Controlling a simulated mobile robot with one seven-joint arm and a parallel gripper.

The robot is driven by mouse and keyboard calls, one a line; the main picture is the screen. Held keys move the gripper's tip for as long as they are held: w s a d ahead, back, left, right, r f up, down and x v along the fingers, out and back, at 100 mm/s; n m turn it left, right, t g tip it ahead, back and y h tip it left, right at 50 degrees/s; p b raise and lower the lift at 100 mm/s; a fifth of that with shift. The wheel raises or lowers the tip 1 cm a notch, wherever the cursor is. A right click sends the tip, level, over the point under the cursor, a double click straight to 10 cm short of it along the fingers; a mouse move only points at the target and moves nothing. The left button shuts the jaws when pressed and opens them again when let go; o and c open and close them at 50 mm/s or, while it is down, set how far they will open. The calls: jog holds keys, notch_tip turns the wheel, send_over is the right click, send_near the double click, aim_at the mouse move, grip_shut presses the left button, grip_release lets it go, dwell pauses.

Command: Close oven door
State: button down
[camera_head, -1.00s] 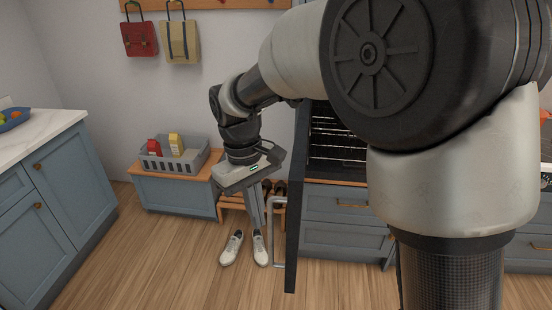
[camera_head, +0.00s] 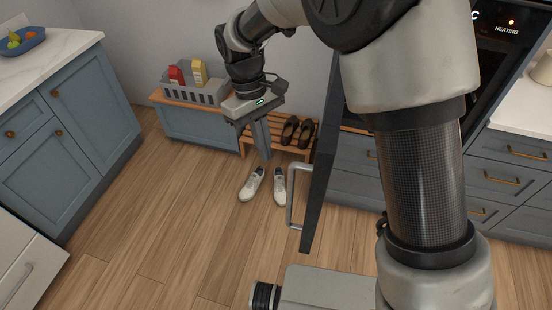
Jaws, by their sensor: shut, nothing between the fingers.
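The oven door (camera_head: 318,196) stands open, seen nearly edge-on as a dark upright panel, with its pale bar handle (camera_head: 291,198) on its left side. The oven (camera_head: 492,55) is at the upper right, with a lit "HEATING" display; my arm hides much of it, including most of its opening. My gripper (camera_head: 265,155) points down, shut and empty, to the left of the door. In the picture its fingertips are a little above and left of the handle, with a gap between them.
White shoes (camera_head: 265,186) stand on the floor below my gripper. Dark shoes (camera_head: 297,131) sit on a wooden rack (camera_head: 283,146). A grey crate (camera_head: 200,90) with cartons stands on a low bench. Blue cabinets (camera_head: 75,125) flank the left side. The wooden floor at lower left is clear.

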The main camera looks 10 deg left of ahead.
jog(key=s+d+f, duration=0.4)
jog(key=d+f, duration=0.1)
jog(key=f, duration=0.3)
jog(key=shift+f+p, duration=0.3)
jog(key=shift+f, duration=0.1)
